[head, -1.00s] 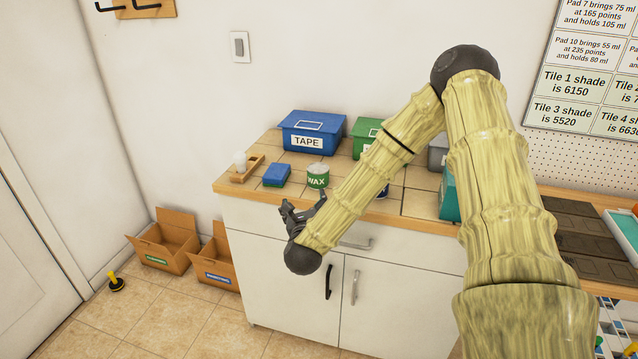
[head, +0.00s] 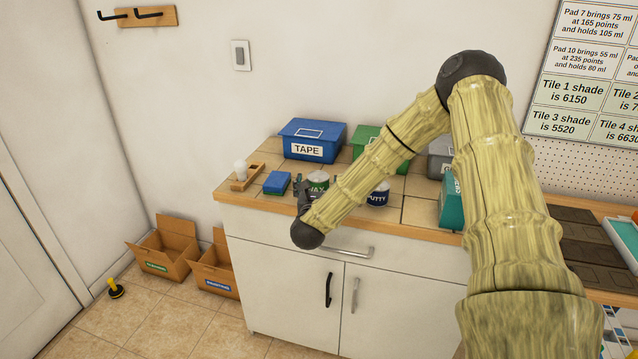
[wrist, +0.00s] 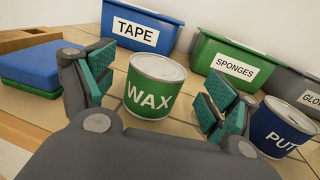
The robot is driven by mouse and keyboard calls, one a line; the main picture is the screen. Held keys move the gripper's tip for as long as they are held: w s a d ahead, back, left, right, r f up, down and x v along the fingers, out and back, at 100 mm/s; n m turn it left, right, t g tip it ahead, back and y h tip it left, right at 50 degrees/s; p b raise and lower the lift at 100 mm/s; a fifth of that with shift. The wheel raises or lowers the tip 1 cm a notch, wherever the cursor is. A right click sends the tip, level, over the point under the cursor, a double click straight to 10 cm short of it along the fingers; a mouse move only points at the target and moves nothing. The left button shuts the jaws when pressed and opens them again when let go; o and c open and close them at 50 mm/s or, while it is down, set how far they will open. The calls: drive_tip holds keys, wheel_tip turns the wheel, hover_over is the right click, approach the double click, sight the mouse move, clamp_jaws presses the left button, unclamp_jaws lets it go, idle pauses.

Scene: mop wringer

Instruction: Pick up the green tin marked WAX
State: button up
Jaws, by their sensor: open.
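The green tin marked WAX (wrist: 150,92) stands upright on the tiled counter, with a pale lid. In the wrist view it shows between and just beyond the two spread fingers of my gripper (wrist: 155,100), which is open with teal pads and holds nothing. In the head view the tin (head: 318,181) is partly hidden behind my gripper (head: 305,195) and arm. I cannot tell whether either finger touches the tin.
A blue tin marked PUTTY (wrist: 280,127) stands close to the right finger. A blue sponge block (wrist: 45,67) lies at left. Behind are a blue TAPE bin (wrist: 148,27) and a green SPONGES bin (wrist: 238,60). The counter's front edge is under my arm.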

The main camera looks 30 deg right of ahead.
sight(318, 175)
drive_tip(key=p+x, duration=0.1)
drive_tip(key=x, duration=0.2)
drive_tip(key=shift+w+r, duration=0.2)
drive_tip(key=shift+w, duration=0.05)
drive_tip(key=shift+w+d+f, duration=0.1)
drive_tip(key=shift+w+d, duration=0.15)
drive_tip(key=shift+d, duration=0.05)
drive_tip(key=c, duration=1.2)
